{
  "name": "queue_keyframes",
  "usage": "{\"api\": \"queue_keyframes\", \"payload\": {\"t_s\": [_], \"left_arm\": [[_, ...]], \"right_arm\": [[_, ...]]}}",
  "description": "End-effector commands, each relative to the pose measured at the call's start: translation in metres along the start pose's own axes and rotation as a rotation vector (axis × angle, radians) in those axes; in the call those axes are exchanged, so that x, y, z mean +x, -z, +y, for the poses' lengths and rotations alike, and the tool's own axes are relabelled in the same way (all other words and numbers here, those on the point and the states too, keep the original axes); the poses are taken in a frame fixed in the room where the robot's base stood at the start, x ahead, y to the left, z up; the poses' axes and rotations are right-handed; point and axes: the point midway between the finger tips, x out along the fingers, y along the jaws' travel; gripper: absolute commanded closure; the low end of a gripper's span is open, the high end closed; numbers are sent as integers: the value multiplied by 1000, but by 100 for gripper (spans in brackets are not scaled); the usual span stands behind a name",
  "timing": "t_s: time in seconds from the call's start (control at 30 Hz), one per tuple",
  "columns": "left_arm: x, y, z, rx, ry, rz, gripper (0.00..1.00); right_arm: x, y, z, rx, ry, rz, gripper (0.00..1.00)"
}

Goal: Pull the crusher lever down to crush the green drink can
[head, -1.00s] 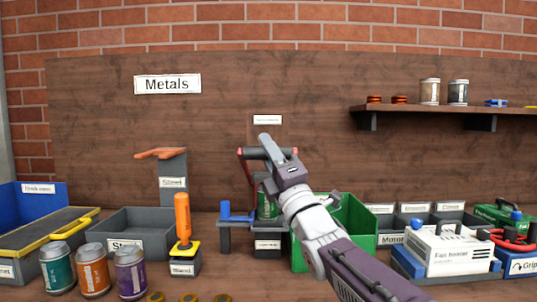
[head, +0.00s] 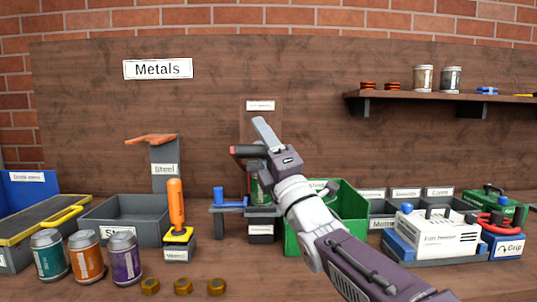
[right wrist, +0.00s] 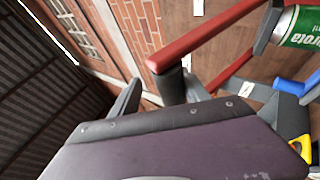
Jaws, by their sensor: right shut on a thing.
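The crusher (head: 261,230) stands on the bench near the middle, with a small label on its front. Its lever has red arms and a dark cross grip (head: 247,151). My right gripper (head: 265,133) is shut on this grip, above the crusher. In the right wrist view the fingers (right wrist: 160,93) sit around the dark grip, and a red lever arm (right wrist: 205,32) runs up to the right. The green can (head: 256,190) stands upright in the crusher, partly hidden by my arm; it also shows in the right wrist view (right wrist: 302,27). My left gripper is out of view.
A green bin (head: 350,215) stands right of the crusher, partly behind my arm. A grey bin (head: 125,222) and an orange-handled tool (head: 176,205) stand left.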

Motion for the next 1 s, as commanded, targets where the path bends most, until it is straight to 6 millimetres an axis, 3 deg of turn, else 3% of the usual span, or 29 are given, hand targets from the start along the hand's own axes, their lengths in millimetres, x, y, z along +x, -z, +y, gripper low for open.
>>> {"api": "queue_keyframes", "payload": {"t_s": [0.2,0.4,0.8,0.97,1.0], "left_arm": [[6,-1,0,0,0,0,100],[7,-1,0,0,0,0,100],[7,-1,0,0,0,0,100],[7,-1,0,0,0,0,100],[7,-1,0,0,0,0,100]], "right_arm": [[-39,0,1,-1,-2,-2,51],[-65,0,1,-1,-3,-1,51],[-74,0,-1,0,0,0,51],[-74,0,-1,0,0,1,96],[-74,0,-1,0,1,1,100]]}}
